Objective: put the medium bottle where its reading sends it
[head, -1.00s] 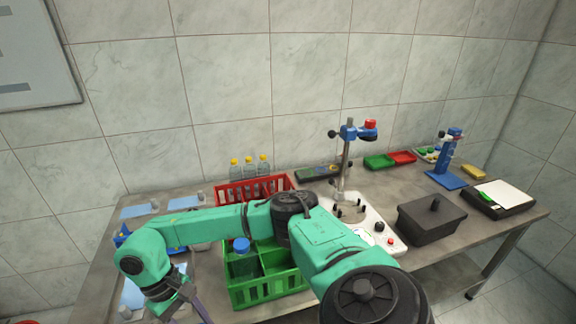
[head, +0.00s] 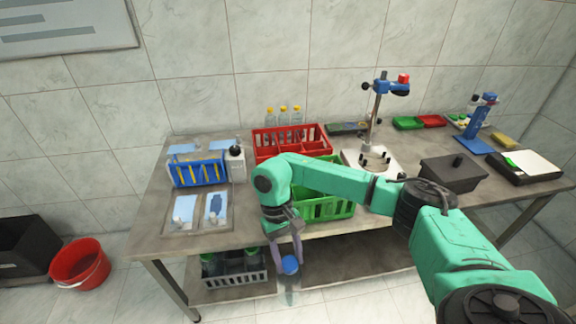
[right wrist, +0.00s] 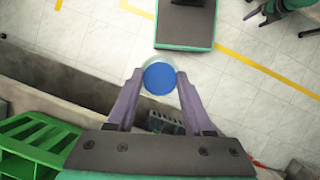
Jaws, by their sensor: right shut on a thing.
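My right gripper (head: 287,250) is shut on a clear bottle with a blue cap (head: 290,265). It holds the bottle upright in front of the table's front edge, over the floor. The right wrist view shows the blue cap (right wrist: 159,78) between both fingers (right wrist: 158,90). The bottle's body is mostly hidden there. I cannot tell its size class or any reading from these frames. A teal arm end with dark fingers, apparently my left gripper (right wrist: 262,11), shows at the top right of the right wrist view; its opening is unclear.
The green crate (head: 325,212) and red crate (head: 290,154) stand on the table, with a blue rack (head: 198,174) and white bottle (head: 236,165) left. A grey crate (head: 237,283) sits on the lower shelf. A red bucket (head: 80,267) and black bin (head: 22,248) stand on the floor.

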